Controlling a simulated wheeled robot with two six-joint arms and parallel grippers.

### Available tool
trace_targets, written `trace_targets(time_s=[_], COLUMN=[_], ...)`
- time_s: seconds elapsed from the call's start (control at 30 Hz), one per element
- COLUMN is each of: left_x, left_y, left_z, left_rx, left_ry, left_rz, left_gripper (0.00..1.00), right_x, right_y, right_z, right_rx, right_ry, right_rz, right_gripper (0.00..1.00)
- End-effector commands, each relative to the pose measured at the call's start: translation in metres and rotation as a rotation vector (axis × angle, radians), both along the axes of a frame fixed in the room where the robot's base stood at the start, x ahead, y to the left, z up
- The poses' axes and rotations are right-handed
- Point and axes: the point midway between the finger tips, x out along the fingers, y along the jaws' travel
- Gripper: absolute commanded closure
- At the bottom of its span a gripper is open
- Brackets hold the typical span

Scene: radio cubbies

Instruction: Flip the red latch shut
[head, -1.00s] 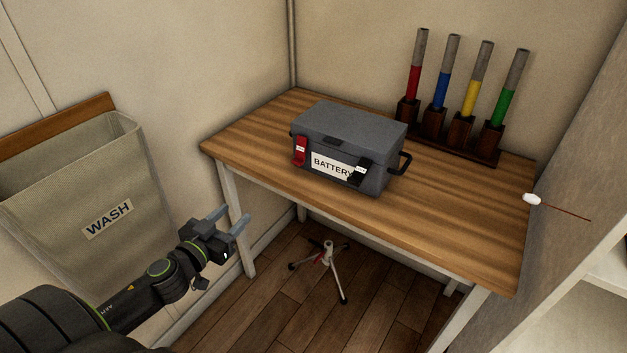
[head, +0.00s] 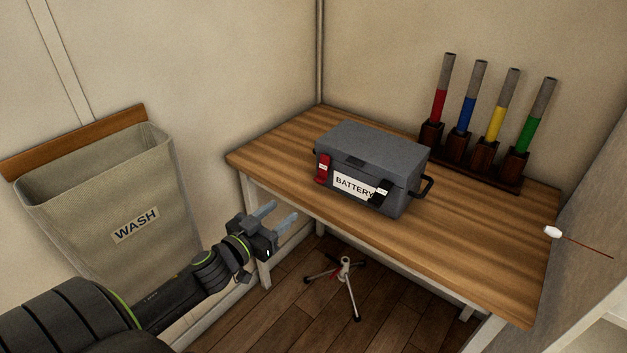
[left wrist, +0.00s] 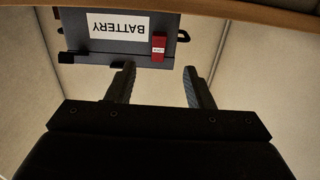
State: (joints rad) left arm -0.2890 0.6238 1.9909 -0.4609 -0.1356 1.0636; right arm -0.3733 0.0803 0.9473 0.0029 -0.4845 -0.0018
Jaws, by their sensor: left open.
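The red latch (head: 323,168) is on the left part of the front of the grey battery box (head: 372,148), and a black latch (head: 379,192) is on the right part. The box stands closed-lidded on the wooden table. The red latch also shows in the left wrist view (left wrist: 158,47), where the box appears upside down. I cannot tell whether the red latch is fastened. My left gripper (head: 279,217) is open and empty, in front of the table's left front edge, apart from the box and lower left of the latch. My right gripper is not in view.
The wooden table (head: 480,235) has free room right of the box. A rack (head: 470,164) with several coloured tubes stands behind. A WASH bag (head: 110,210) hangs on the left wall. A small tripod (head: 345,275) stands on the floor. A white-tipped rod (head: 553,232) juts at right.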

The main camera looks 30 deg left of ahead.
Motion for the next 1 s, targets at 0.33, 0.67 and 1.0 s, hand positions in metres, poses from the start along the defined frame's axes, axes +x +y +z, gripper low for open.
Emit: trace_targets(time_s=[0.33, 0.67, 1.0], left_x=[0.030, 0.059, 0.099], left_y=[-0.002, -0.004, -0.006], left_z=[0.000, -0.002, -0.001], left_rx=[-0.002, -0.003, -0.003], left_ry=[-0.006, -0.006, -0.004], left_rz=[0.002, 0.001, 0.001], left_gripper=[0.53, 0.53, 0.53], right_x=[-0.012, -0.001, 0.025], right_y=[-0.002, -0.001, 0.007], right_z=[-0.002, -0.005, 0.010], right_rx=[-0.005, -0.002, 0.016], right_ry=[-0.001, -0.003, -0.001], right_rz=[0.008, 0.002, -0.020], right_gripper=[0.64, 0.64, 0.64])
